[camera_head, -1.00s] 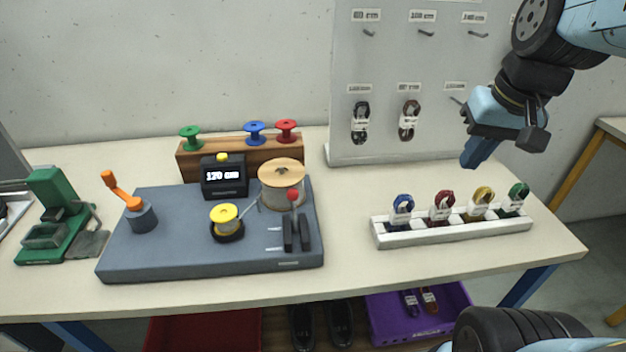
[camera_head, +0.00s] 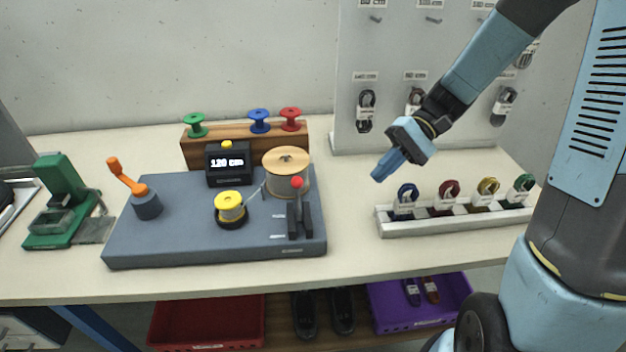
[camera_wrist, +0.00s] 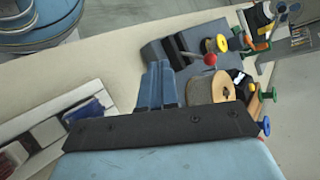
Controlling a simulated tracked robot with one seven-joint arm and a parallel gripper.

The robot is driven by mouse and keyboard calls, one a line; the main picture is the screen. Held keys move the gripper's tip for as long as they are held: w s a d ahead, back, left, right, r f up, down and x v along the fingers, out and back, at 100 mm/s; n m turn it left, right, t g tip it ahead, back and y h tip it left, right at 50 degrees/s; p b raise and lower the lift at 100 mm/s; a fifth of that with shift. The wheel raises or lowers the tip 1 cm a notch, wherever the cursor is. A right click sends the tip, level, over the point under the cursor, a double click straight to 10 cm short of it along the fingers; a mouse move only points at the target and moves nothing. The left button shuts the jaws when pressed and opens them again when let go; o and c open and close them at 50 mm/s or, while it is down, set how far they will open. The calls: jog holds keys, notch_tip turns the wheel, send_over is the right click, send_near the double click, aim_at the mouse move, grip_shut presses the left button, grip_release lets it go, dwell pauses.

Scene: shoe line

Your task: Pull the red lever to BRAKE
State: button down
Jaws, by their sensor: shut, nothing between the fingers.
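The red lever (camera_head: 297,183) has a round red knob and stands upright between dark side plates at the right end of the grey machine base (camera_head: 170,250). It also shows in the wrist view as a red ball (camera_wrist: 210,59) on a thin rod, beyond my fingertips and to their right. My gripper (camera_head: 381,174) is shut and empty, above the table to the right of the lever and clear of it. In the wrist view its blue fingers (camera_wrist: 158,84) lie together. The lettering by the lever is too small to read.
The base carries a spool of cord (camera_head: 287,172), a yellow reel (camera_head: 230,204), a display (camera_head: 228,165) and an orange crank (camera_head: 128,178). A white rack (camera_head: 440,226) of lace bundles stands right, below my gripper. The table between rack and base is clear.

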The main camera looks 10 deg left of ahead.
aim_at(298, 200)
jog(key=shift+w+a+f+m+g+y, duration=0.4)
jog(key=shift+w+a+f+y, duration=0.7)
jog(key=shift+f+y, duration=0.35)
jog(key=shift+w+a+f+m+g+y, duration=0.4)
jog(key=shift+w+a+f+y, duration=0.7)
jog(key=shift+y, duration=0.45)
jog(key=shift+w+a+f+m+g+y, duration=0.4)
jog(key=shift+w+a+f+y, duration=0.6)
jog(key=shift+f+y, duration=0.5)
jog(key=x, duration=0.9)
jog(key=shift+s+a+r, duration=0.15)
jog(key=shift+s+a, duration=0.05)
jog(key=shift+a, duration=0.15)
